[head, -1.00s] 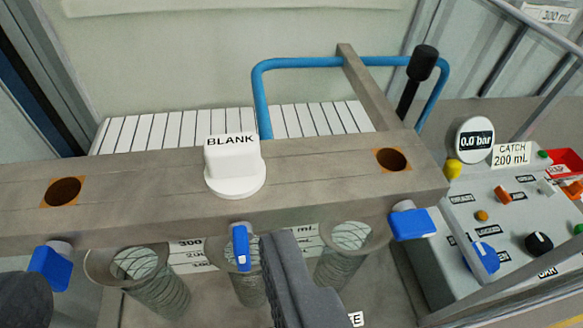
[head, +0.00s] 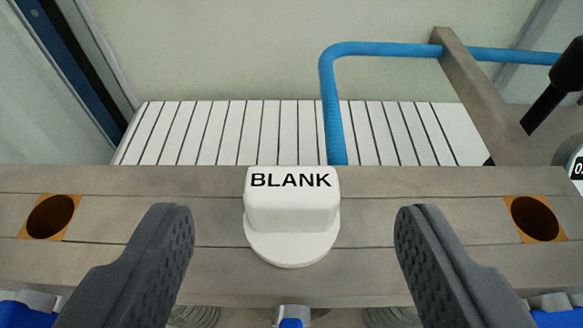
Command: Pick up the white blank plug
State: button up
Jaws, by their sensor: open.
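The white blank plug (head: 291,208) stands upright on the grey beam (head: 120,262), near the middle of the head view. It has a block-shaped top marked "BLANK" and a round white flange below. My gripper (head: 290,228) is open, with one dark ridged finger on each side of the plug. There is a clear gap between each finger and the plug in the picture. Nothing is held. Whatever lies under the flange is hidden.
Open round holes with orange surrounds sit in the beam at left (head: 50,217) and right (head: 535,219). A blue pipe (head: 333,110) rises behind the plug. A black-handled lever (head: 560,85) stands at the right. Blue valve handles (head: 291,322) show below the beam.

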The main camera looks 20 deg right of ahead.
aim_at(289, 208)
jog(key=shift+f+p+x, duration=0.1)
jog(key=shift+p+x, duration=0.3)
jog(key=shift+x, duration=1)
jog(key=shift+f+p+x, duration=0.15)
jog(key=shift+p+x, duration=0.2)
jog(key=shift+x, duration=1.05)
jog(key=shift+a, duration=0.15)
jog(key=shift+s, duration=0.1)
jog(key=c, duration=1.1)
